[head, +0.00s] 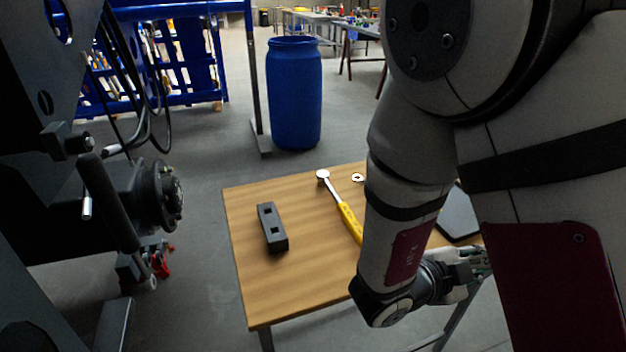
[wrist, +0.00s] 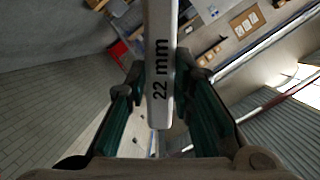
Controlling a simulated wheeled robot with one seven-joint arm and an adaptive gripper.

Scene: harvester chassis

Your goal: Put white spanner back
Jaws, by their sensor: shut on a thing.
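The white spanner (wrist: 161,60), marked "22 mm", is between the fingers of my gripper (wrist: 163,95) in the wrist view. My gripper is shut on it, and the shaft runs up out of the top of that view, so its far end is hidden. In the head view my gripper (head: 472,262) is at the right, by the table's right side, largely behind my arm. The spanner cannot be made out there. The wooden table (head: 300,285) stands in front of me, with its right part hidden by my arm.
On the table are a black block with two square holes (head: 272,228), a yellow-handled tool (head: 345,212), a small white ring (head: 357,177) and a dark flat tray-like thing (head: 458,215). Dark machinery (head: 150,195) is at the left. A blue barrel (head: 294,95) stands behind.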

